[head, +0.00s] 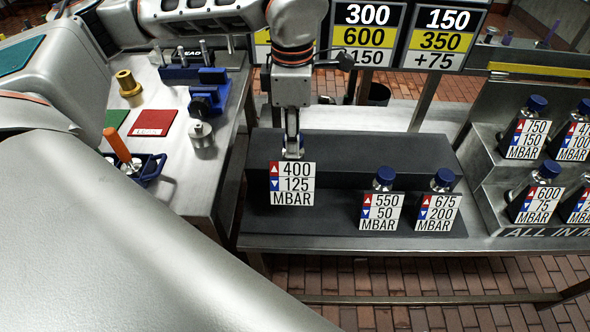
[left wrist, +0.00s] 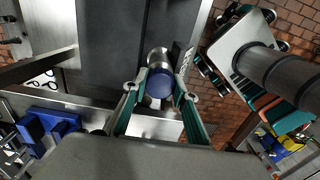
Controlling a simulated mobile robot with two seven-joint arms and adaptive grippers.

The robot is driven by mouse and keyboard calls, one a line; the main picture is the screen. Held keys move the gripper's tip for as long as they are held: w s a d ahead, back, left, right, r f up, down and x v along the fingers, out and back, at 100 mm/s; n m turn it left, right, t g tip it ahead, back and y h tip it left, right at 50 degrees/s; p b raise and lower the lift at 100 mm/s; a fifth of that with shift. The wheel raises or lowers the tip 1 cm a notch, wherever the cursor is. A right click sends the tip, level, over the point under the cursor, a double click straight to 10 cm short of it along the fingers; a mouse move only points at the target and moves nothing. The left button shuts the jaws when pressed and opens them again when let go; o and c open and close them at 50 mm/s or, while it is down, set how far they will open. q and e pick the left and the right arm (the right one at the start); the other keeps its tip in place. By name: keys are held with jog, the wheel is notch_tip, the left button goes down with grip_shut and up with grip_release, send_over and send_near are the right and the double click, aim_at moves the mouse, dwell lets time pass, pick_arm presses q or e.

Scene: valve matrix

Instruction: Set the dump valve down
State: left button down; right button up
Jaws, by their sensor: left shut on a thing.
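A valve with a white tag reading 400 / 125 MBAR (head: 292,184) is at the left end of a dark stepped stand (head: 330,150). My left gripper (head: 292,150) comes down on it from above and is shut on its top. In the left wrist view the fingers (left wrist: 160,84) sit on both sides of the valve's blue cap (left wrist: 159,84), with its steel body beyond. The tag hides the valve's lower part in the head view, so I cannot tell whether its base touches the stand. My right gripper is not in view.
Valves tagged 550 / 50 (head: 380,212) and 675 / 200 (head: 437,213) stand to the right on the lower step. A steel rack (head: 483,150) at the right holds several more. A steel bench (head: 190,180) with a blue vise (head: 208,92) is at the left. Number signs (head: 445,40) stand behind.

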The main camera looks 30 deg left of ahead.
aim_at(293, 170)
pick_arm(q)
notch_tip(293, 170, down, 10)
jog(key=shift+r, duration=0.1)
dwell(0.4)
jog(key=shift+f, duration=0.25)
jog(key=c, duration=1.6)
grip_release()
jog(key=shift+r, duration=0.1)
notch_tip(293, 170, up, 12)
jog(key=shift+r, duration=0.1)
